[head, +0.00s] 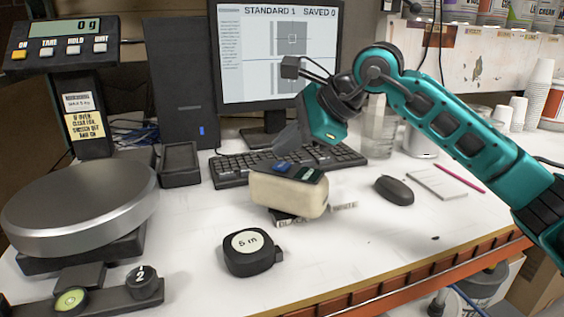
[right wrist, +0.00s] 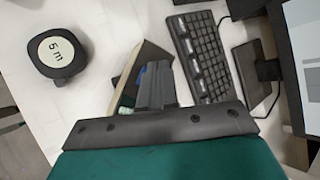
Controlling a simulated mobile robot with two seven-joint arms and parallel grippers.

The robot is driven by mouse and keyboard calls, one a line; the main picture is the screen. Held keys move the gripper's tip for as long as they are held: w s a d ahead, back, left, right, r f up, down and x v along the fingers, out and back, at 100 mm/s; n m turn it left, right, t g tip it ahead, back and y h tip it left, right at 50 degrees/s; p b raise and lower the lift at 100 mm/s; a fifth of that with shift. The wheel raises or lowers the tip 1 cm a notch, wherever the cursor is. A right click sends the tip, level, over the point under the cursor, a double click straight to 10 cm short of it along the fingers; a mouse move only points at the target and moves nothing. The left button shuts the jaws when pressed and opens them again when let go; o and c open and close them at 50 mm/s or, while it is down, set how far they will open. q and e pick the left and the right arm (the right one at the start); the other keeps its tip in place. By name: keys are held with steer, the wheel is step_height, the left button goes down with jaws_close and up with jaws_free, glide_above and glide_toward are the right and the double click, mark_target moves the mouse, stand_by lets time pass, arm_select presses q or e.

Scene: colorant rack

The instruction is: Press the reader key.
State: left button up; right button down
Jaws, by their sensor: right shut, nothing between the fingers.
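The reader (head: 288,195) is a cream, box-shaped device with a dark top face carrying a small screen and a blue key (head: 283,168). It sits on a dark block on the white worktop. My right gripper (head: 283,148) is shut and empty, its dark fingers pointing down just above the reader's top; I see no clear contact. In the right wrist view the shut fingers (right wrist: 157,75) cover much of the reader (right wrist: 128,80), and a bit of blue shows beside them. The monitor (head: 275,60) reads "STANDARD 1 SAVED 0". My left gripper is out of view.
A tape measure (head: 250,252) lies in front of the reader. A keyboard (head: 240,168) lies behind it and a mouse (head: 394,190) to its right. A round scale (head: 80,205) reading 0 g stands at left. The front right worktop is clear.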

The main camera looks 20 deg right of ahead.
mark_target(287, 166)
steer(key=shift+r, duration=0.1)
step_height(287, 166, up, 5)
steer(key=p, duration=0.4)
stand_by(0.7)
